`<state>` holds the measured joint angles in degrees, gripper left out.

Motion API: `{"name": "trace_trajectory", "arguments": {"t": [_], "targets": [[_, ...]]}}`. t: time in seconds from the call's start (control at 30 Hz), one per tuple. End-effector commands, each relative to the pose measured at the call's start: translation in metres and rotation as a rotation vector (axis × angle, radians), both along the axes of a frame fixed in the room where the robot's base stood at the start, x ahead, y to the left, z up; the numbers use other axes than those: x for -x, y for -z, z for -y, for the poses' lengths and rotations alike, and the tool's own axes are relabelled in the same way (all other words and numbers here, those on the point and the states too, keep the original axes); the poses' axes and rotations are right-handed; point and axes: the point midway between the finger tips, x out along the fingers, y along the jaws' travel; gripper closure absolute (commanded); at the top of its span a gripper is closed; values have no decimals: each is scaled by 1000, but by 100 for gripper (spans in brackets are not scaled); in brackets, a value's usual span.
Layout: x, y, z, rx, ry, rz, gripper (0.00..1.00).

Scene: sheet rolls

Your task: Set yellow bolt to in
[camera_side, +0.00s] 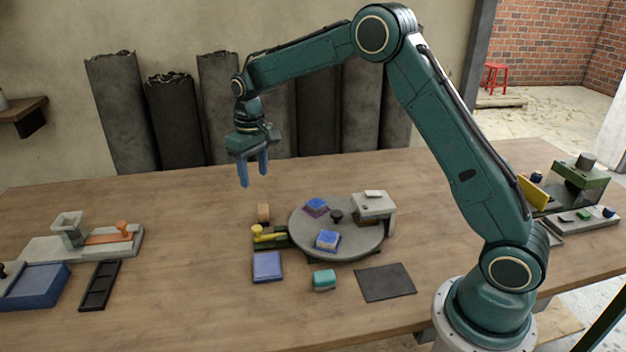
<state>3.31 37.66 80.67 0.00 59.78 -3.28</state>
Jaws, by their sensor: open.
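A yellow bolt (266,233) with a round knob at its left end lies on a small dark green base at the left edge of the round grey turntable (359,242). Whether the bolt is in or out is too small to tell. My gripper (254,180) has blue fingers pointing down. It is open and empty, held in the air above and behind the bolt, apart from everything on the table.
A blue block (267,266), a teal block (324,279) and a dark mat (385,282) lie in front of the turntable.

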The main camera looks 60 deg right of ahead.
Motion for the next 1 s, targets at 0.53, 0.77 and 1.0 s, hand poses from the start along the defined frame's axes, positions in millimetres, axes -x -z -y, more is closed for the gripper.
{"name": "trace_trajectory", "arguments": {"t": [0.53,0.77,1.0], "targets": [[-17,35,4,-2,0,-34,51],[-17,47,3,-2,0,-35,51],[-17,77,3,-2,0,-36,51]]}}
